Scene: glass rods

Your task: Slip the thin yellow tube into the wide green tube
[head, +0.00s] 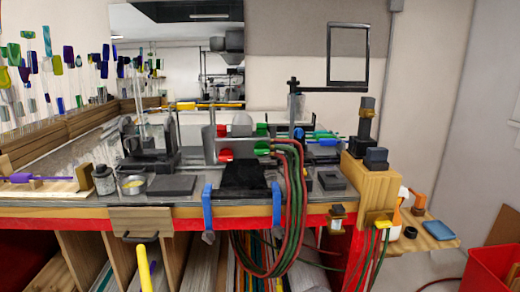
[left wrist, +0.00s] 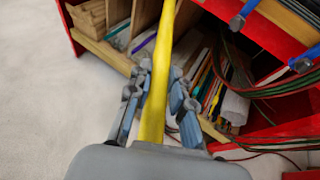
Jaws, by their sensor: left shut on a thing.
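The thin yellow tube (left wrist: 155,95) runs lengthwise between the fingers of my left gripper (left wrist: 160,78) in the left wrist view, and the gripper is shut on it. The tube extends away past the fingertips to the top edge of that view. In the head view one end of the yellow tube (head: 145,268) rises from the bottom edge, in front of the bench, tilted slightly; the left gripper is out of that view. I cannot make out the wide green tube in either view. My right gripper is in neither view.
A cluttered workbench (head: 150,213) with torches and tools stands ahead. Two blue clamps (head: 208,210) and red and green hoses (head: 298,200) hang at its front edge. Open shelves with rods lie below. A red bin (head: 495,268) is at right. Bare floor (left wrist: 50,110) shows at left.

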